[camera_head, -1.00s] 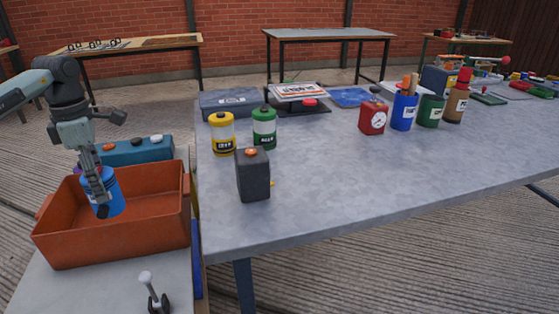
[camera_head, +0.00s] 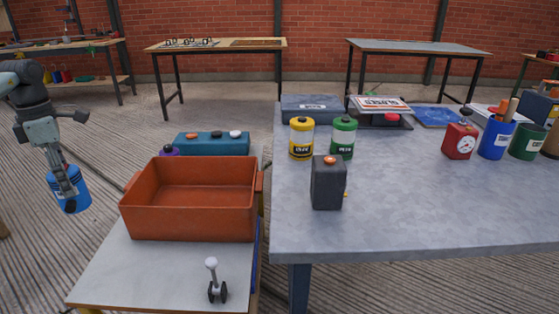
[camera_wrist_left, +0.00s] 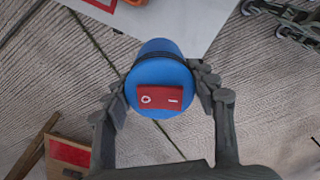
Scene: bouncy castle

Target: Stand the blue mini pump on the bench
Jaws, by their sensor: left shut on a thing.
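The blue mini pump (camera_head: 81,198) is in my left gripper (camera_head: 68,191) at the far left of the head view. It hangs clear of everything, left of the orange crate. In the left wrist view the pump (camera_wrist_left: 158,70) sits between the two fingers of the gripper (camera_wrist_left: 160,100), with a red rocker switch on its near face. The fingers are shut on its sides. A large grey bench (camera_head: 420,210) fills the right of the head view. My right gripper is not in view.
The orange crate (camera_head: 190,225) stands on a low side table (camera_head: 150,265) beside a small lever (camera_head: 214,280). A dark grey box (camera_head: 328,185) and yellow (camera_head: 302,138) and green (camera_head: 343,137) canisters stand on the bench's left part. The bench's front middle is clear.

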